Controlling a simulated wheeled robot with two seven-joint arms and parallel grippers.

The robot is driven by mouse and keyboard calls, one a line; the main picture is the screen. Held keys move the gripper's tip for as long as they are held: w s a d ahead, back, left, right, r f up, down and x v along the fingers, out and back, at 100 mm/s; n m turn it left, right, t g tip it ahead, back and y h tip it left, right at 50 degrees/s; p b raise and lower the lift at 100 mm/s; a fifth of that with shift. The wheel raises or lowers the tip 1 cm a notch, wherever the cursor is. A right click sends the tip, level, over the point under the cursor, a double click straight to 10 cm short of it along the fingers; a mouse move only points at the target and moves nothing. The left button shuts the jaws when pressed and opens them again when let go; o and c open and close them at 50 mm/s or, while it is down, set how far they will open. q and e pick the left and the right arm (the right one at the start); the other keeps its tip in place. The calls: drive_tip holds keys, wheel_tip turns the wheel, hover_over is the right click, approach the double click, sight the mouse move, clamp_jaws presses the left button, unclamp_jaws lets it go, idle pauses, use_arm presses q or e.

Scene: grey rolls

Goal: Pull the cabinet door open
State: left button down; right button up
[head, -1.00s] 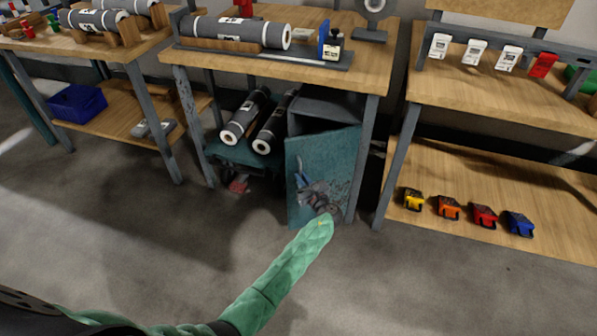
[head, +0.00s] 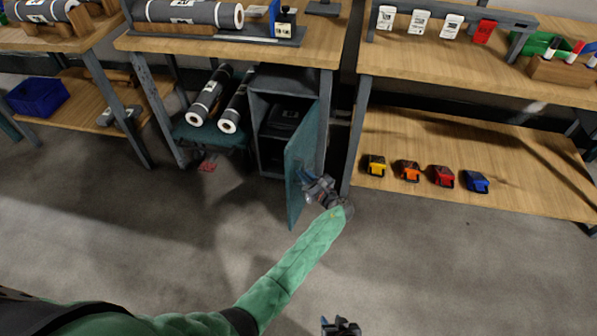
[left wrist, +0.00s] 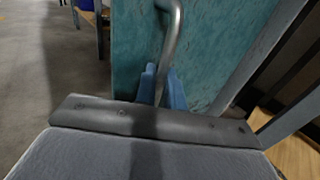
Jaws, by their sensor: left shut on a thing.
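The teal cabinet door (head: 301,165) stands swung out from the grey cabinet (head: 263,130) under the middle bench, and the dark inside shows. My left gripper (head: 309,183) is at the outer face of the door, low down. In the left wrist view, its blue fingers (left wrist: 162,88) are shut on the curved metal handle (left wrist: 177,30), with the teal door (left wrist: 135,50) behind it. My right gripper (head: 341,325) shows only partly at the bottom edge, away from the cabinet; its fingers cannot be made out.
A dark object (head: 284,120) sits inside the cabinet. Two grey rolls (head: 209,97) lie beside it on the left. A bench leg (head: 358,130) stands close on the right. Small coloured items (head: 410,170) lie on the right lower shelf. The floor in front is clear.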

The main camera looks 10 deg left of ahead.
use_arm(q)
drive_tip(key=shift+w+d+r, duration=0.35)
drive_tip(key=shift+w+d, duration=0.05)
drive_tip(key=shift+d, duration=0.2)
use_arm(e)
drive_tip(key=shift+w+d+r, duration=0.15)
drive_tip(key=shift+d+r, duration=0.05)
drive_tip(key=shift+d, duration=0.2)
drive_tip(key=shift+w+a, duration=0.1)
use_arm(q)
drive_tip(key=c, duration=1.5)
unclamp_jaws()
drive_tip(key=shift+f, duration=0.15)
drive_tip(key=shift+s+a+f, duration=0.1)
drive_tip(key=shift+s, duration=0.05)
use_arm(e)
drive_tip(key=shift+s, duration=0.3)
drive_tip(key=shift+s, duration=0.1)
